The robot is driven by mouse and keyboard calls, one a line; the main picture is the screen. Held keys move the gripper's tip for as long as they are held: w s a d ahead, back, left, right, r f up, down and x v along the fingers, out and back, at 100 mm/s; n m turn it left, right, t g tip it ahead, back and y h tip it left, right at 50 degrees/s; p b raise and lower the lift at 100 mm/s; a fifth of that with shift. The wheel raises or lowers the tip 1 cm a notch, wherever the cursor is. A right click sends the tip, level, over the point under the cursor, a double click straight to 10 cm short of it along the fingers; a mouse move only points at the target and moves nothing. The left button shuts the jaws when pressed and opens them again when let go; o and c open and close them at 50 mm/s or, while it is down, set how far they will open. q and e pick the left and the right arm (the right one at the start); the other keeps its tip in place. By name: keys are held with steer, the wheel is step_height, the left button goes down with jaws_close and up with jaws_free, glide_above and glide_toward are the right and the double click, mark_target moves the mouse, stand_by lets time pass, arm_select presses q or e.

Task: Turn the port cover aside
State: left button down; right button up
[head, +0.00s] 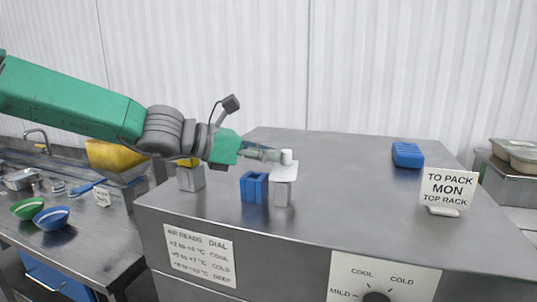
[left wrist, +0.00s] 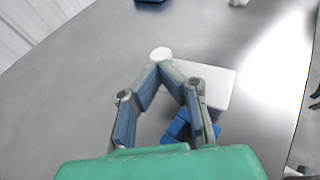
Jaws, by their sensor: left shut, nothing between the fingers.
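The port cover looks like a flat white plate (head: 285,173) with a round white knob (head: 287,157), on top of a short grey post (head: 283,192) on the steel counter. In the left wrist view the plate (left wrist: 218,88) lies beneath and to the right of my fingers, and the knob (left wrist: 161,54) is right at their tips. My left gripper (head: 277,155) is shut and empty, its tips beside the knob; I cannot tell if they touch it. The left wrist view also shows the closed fingertips (left wrist: 160,66). The port under the plate is hidden. My right gripper is not in view.
A blue slotted block (head: 254,187) stands just left of the post. A grey block with a yellow top (head: 190,176) stands further left. A blue item (head: 408,155) and a "TO PACK" sign (head: 446,189) are on the right. The counter between is clear.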

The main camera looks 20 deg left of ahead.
mark_target(285, 152)
arm_select(q)
steer(key=shift+w+a+f, duration=0.1)
steer(key=shift+w+a, duration=0.2)
steer(key=shift+a, duration=0.2)
steer(key=shift+w+a+f, duration=0.1)
steer(key=shift+w+a, duration=0.15)
steer(key=shift+a, duration=0.25)
steer(key=shift+w, duration=0.1)
steer(key=shift+w+d, duration=0.15)
steer(key=shift+d, duration=0.25)
steer(key=d, duration=0.3)
steer(key=shift+w+d+r, duration=0.2)
steer(key=shift+d, duration=0.15)
steer(key=shift+a+f, duration=0.1)
steer(key=shift+a, duration=0.8)
steer(key=shift+w+d, duration=0.1)
steer(key=shift+d, duration=0.55)
steer(key=shift+s+a, duration=0.55)
steer(key=shift+s, duration=0.1)
steer(key=shift+s+a, duration=0.2)
steer(key=shift+a, duration=0.15)
steer(key=shift+s+a+r, duration=0.25)
steer(key=shift+a+r, duration=0.05)
steer(key=shift+a, duration=0.1)
steer(key=v, duration=1)
steer(key=shift+s+a, duration=0.15)
steer(key=shift+a, duration=0.15)
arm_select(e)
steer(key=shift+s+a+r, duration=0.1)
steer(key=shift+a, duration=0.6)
